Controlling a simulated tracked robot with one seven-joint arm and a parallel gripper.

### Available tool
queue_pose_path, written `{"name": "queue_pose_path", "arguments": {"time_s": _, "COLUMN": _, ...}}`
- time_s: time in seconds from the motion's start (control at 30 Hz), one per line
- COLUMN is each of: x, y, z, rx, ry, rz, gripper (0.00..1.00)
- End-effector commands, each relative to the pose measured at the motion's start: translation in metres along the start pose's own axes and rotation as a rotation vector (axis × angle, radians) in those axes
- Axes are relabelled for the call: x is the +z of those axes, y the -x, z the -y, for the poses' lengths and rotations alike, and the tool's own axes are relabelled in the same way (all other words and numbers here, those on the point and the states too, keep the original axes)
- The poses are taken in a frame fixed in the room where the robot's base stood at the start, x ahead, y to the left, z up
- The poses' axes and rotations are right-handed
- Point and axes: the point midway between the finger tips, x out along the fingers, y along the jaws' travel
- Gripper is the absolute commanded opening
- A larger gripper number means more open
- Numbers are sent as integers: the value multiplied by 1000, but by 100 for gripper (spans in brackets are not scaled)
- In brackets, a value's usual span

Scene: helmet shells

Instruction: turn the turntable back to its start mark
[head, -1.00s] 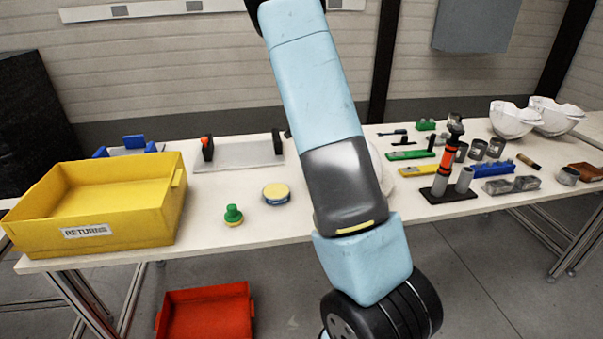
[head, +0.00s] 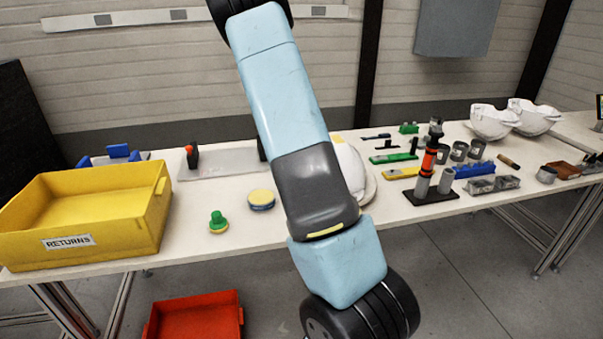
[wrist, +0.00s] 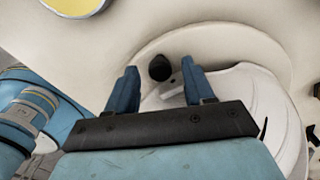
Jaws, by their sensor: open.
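The turntable (head: 369,192) is a pale round disc on the bench, mostly hidden behind my arm in the head view. A white helmet shell (head: 349,168) sits on it. In the wrist view the turntable's curved rim (wrist: 200,38) and the shell (wrist: 262,100) show at centre and right. A dark round knob (wrist: 159,68) stands near the disc's edge. My gripper (wrist: 160,82) is open, with its two blue fingers on either side of the knob in the picture. I cannot tell whether they touch it or how high they are above it. No start mark can be made out.
A round tin with a yellow top (head: 261,199) and a green knobbed piece (head: 218,222) stand left of the turntable. The yellow returns bin (head: 155,215) is at far left. A post on a black base (head: 432,197) and several small parts stand to the right.

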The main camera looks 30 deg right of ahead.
Motion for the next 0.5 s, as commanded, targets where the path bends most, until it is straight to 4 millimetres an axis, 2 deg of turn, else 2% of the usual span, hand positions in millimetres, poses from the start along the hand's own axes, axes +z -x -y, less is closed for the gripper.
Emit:
{"name": "queue_pose_path", "arguments": {"time_s": 0.27, "x": 1, "y": 5, "z": 0, "rx": -1, "ry": 1, "rz": 2, "gripper": 52}}
{"name": "queue_pose_path", "arguments": {"time_s": 0.37, "x": 1, "y": 16, "z": 0, "rx": 0, "ry": 1, "rz": 2, "gripper": 52}}
{"name": "queue_pose_path", "arguments": {"time_s": 0.5, "x": 0, "y": 41, "z": 0, "rx": -2, "ry": 1, "rz": 3, "gripper": 52}}
